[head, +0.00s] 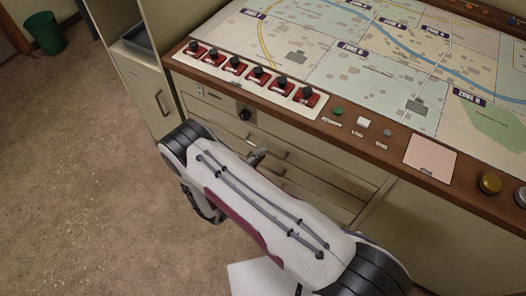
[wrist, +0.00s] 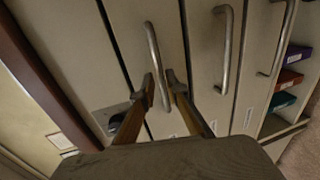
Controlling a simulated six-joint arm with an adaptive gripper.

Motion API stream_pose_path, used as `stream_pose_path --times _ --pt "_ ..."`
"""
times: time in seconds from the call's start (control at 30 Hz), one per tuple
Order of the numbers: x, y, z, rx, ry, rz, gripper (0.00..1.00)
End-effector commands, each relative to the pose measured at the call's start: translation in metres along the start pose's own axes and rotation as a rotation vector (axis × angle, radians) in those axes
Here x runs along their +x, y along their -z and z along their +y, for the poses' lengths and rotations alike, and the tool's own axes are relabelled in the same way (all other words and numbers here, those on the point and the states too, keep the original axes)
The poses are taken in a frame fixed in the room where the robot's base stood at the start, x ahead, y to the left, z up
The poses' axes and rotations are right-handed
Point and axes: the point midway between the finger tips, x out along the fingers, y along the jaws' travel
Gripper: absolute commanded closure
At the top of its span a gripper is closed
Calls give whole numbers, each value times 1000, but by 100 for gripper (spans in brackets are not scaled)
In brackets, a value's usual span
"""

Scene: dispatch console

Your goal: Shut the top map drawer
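The top map drawer (wrist: 145,50) is the pale front beside the panel with the dark knob in the wrist view, where the drawers appear turned sideways. Its metal bar handle (wrist: 152,45) passes between my two fingertips. My gripper (wrist: 160,87) has its fingers close on both sides of the bar and appears shut on it. In the head view the drawer front (head: 219,118) lies under the console top, partly covered by my arm, which also hides most of my gripper. A dark gap runs along the drawer's edge; how far it stands out is hard to tell.
Two lower drawers with bar handles (wrist: 222,55) (wrist: 281,40) sit beside it, then an open shelf with colored binders (wrist: 288,78). Above are the console's red switches (head: 257,77) and map (head: 340,50). The floor (head: 80,170) at left is clear; a green bin (head: 46,32) stands far back.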

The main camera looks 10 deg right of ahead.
Motion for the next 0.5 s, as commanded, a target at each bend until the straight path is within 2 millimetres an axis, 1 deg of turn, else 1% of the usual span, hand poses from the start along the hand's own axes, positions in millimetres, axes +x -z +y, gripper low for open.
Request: stream_pose_path --times 0.03,0.1,0.5 --pt "-7 1 0 -1 0 3 86" --pt "-16 1 0 -1 0 3 86" --pt "-61 1 0 1 0 3 86"
